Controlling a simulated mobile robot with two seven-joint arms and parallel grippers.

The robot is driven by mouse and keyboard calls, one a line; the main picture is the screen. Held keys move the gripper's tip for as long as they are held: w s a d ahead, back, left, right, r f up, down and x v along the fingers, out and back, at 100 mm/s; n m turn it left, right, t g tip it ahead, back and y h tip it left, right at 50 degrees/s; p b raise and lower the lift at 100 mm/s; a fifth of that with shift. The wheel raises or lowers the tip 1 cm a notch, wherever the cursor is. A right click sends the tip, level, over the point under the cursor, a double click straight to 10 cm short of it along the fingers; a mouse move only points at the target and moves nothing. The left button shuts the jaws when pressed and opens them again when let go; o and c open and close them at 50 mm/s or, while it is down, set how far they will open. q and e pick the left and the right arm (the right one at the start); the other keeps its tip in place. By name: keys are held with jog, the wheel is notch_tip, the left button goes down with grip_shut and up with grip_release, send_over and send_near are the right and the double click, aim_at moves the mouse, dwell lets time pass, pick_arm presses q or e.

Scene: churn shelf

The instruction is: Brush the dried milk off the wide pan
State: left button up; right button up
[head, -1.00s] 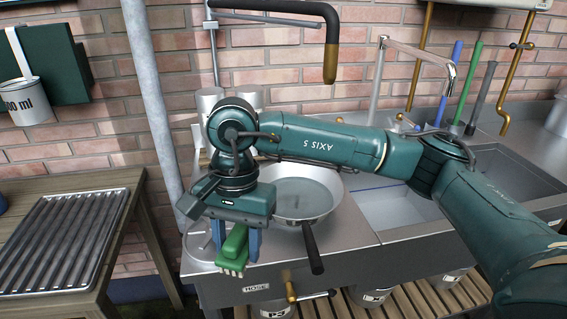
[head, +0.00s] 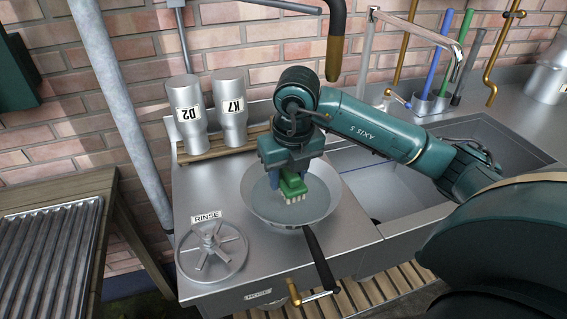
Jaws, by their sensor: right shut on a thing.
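The wide pan (head: 318,207) sits on the steel counter, left of the sink. It is a shallow metal pan with a greyish-blue inside, and its dark handle (head: 318,258) points toward the front edge. My right gripper (head: 291,187) is shut on a green brush (head: 292,183) with pale bristles. The brush is over the inside of the pan, bristles down. I cannot tell whether the bristles touch the pan. The gripper and brush hide part of the pan's far side. No separate milk residue can be made out. My left gripper is not in view.
A round spoked rinse fitting (head: 212,252) stands left of the pan. Two metal canisters marked D2 (head: 187,115) and K7 (head: 231,108) stand on a wooden rack behind. The sink (head: 400,190) lies to the right.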

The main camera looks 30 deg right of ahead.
jog(key=shift+w+d+f+m, duration=0.1)
jog(key=shift+d+m, duration=0.1)
jog(key=shift+m, duration=0.1)
jog(key=shift+f+b, duration=0.75)
jog(key=shift+f, duration=0.15)
notch_tip(320, 180, down, 3)
jog(key=shift+r+b, duration=0.15)
jog(key=shift+b, duration=0.75)
jog(key=shift+f+b, duration=0.45)
jog(key=shift+f, duration=0.2)
pick_arm(q)
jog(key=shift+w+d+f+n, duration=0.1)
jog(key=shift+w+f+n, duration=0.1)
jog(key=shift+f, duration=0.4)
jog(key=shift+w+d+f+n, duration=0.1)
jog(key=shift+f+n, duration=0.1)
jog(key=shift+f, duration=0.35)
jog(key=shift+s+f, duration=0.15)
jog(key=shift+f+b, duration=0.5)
jog(key=shift+b, duration=0.05)
pick_arm(e)
jog(key=shift+f, duration=0.65)
